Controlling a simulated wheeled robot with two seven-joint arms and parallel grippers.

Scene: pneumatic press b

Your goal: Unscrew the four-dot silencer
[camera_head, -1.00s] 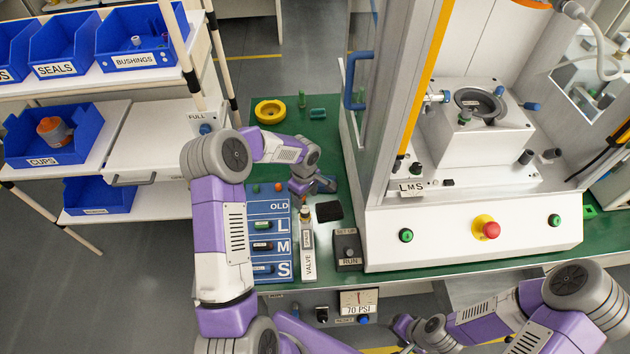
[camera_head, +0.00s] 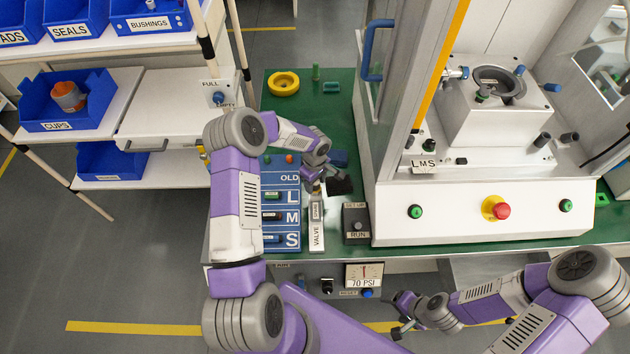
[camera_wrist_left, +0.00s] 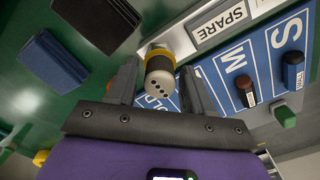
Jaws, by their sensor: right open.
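The four-dot silencer (camera_wrist_left: 160,82) is a pale cylinder with dark dots on its end face, in the left wrist view. It sits in a fitting with a yellow and dark band (camera_wrist_left: 157,52), at the end of the SPARE-labelled strip. My left gripper (camera_wrist_left: 158,90) is open, with one finger on each side of the silencer and a visible gap to each. In the head view my left gripper (camera_head: 318,182) is over the top of the VALVE strip (camera_head: 317,228) and hides the silencer. My right gripper (camera_head: 398,318) is open and empty, low in front of the bench.
A blue OLD/L/M/S board (camera_head: 280,178) with small coloured parts lies left of the strip. A SET UP/RUN switch box (camera_head: 356,222) and the press (camera_head: 470,212) stand to the right.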

